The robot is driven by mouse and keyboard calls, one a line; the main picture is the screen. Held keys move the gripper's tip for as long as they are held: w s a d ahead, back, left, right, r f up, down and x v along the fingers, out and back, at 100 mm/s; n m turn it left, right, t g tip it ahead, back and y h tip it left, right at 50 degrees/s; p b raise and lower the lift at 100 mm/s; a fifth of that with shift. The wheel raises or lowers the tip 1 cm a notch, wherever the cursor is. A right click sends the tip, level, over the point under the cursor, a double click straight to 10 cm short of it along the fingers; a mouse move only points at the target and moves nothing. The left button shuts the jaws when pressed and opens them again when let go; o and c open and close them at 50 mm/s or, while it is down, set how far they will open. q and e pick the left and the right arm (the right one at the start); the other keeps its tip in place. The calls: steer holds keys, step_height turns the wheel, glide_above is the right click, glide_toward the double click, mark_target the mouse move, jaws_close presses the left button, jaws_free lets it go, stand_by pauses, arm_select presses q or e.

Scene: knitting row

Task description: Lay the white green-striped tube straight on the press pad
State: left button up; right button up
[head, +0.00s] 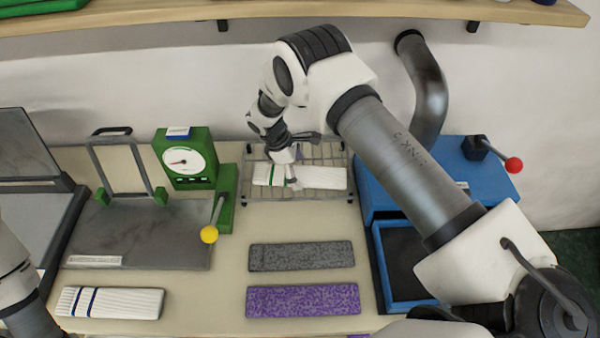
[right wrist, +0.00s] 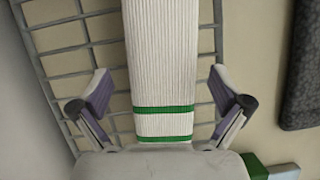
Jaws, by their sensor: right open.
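The white green-striped tube (head: 322,177) lies flat on a wire rack (head: 338,152) at the back middle. Its green stripes are near its left end in the head view. My right gripper (head: 293,168) is over that striped end. In the right wrist view its open fingers stand on either side of the tube (right wrist: 162,60), with gaps to it. A grey flat pad (head: 135,238) lies in front of the green gauge box (head: 186,160), and a dark pad (head: 402,258) sits in a blue frame on the right. My left gripper is out of view.
A white blue-striped tube (head: 110,303), a grey knitted piece (head: 301,256) and a purple one (head: 303,300) lie in front. A yellow-knobbed lever (head: 209,233) and a red-knobbed lever (head: 512,165) stick up. A metal frame (head: 122,168) stands behind the grey pad.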

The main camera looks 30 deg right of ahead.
steer(key=shift+s+r, duration=0.1)
steer(key=shift+s, duration=0.05)
steer(key=shift+c, duration=1.3)
steer(key=shift+a, duration=0.1)
steer(key=c, duration=0.7)
steer(key=shift+r, duration=0.1)
